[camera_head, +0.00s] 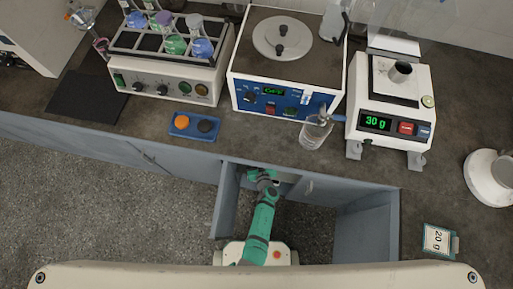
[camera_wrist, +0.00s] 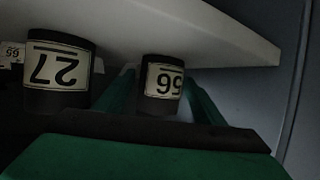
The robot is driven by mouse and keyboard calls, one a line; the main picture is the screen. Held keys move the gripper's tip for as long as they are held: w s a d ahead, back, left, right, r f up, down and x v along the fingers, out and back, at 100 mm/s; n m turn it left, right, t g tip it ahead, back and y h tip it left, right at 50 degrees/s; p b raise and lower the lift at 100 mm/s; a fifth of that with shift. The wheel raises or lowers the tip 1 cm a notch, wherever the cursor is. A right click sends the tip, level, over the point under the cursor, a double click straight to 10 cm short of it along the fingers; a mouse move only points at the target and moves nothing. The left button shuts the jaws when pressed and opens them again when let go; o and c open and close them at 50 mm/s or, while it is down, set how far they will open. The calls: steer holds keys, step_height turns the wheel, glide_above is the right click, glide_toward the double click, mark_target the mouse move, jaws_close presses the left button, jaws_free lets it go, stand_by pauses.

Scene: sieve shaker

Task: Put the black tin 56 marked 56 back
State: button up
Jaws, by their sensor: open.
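The black tin marked 56 (camera_wrist: 162,88) shows in the wrist view, its pale label upside down in the picture. It stands against a white shelf board (camera_wrist: 225,40) inside the cabinet. My gripper (camera_wrist: 160,76) is open, with a green finger on each side of this tin; I cannot tell whether they touch it. A black tin marked 27 (camera_wrist: 58,72) stands beside it on the left. In the head view my arm reaches into the open cabinet below the counter, and the counter edge hides the fingertips and the tins.
Another labelled tin (camera_wrist: 11,52) is partly visible at the far left. A cabinet wall (camera_wrist: 295,90) lies on the right. The open cabinet doors (camera_head: 226,203) flank my arm. On the counter, a balance (camera_head: 388,105) reading 30 g holds a small dark cup (camera_head: 400,73).

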steer(key=v, duration=1)
steer(key=shift+v, duration=0.95)
steer(key=s+r+h, duration=0.1)
steer(key=s+r, duration=0.5)
steer(key=r, duration=0.6)
steer(key=s+a+r+m+t, duration=0.1)
steer(key=s+r, duration=0.6)
steer(key=r, duration=0.5)
steer(key=s+a+r+m+t+h, duration=0.1)
steer(key=s+r, duration=0.5)
steer(key=r, duration=0.6)
steer(key=shift+s+a+r+h, duration=0.15)
steer(key=shift+s+h, duration=0.15)
steer(key=shift+c, duration=0.7)
